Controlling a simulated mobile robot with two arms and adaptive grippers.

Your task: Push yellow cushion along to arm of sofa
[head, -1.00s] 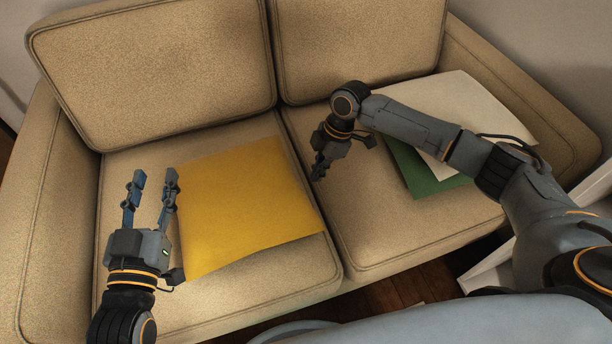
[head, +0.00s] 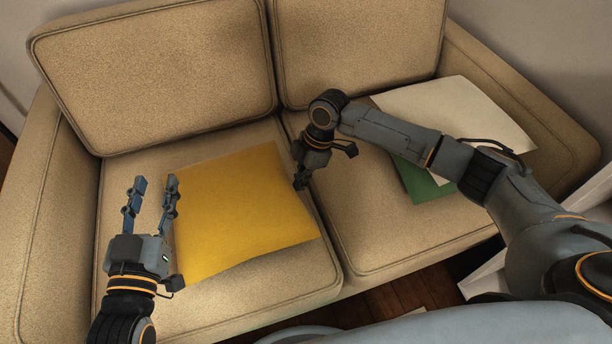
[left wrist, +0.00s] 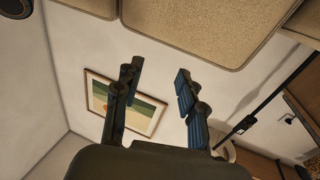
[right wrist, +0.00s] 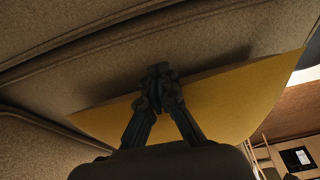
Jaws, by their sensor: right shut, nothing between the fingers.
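The yellow cushion (head: 240,215) lies flat on the left seat of the beige sofa (head: 390,215). The sofa's left arm (head: 50,215) is at the left, with bare seat between it and the cushion. My right gripper (head: 299,184) is shut and empty, pointing down at the cushion's right edge; it seems to touch it. The right wrist view shows its closed fingers (right wrist: 160,78) against the cushion (right wrist: 235,100). My left gripper (head: 153,182) is open and empty at the cushion's left edge, fingers spread; its fingers also show in the left wrist view (left wrist: 160,85).
A white cushion (head: 460,110) and a green cushion (head: 420,182) overlap on the right seat, partly behind my right arm. Two back cushions (head: 150,70) stand behind the seats. A seam (head: 310,200) divides the seats. Wooden floor (head: 390,297) shows in front.

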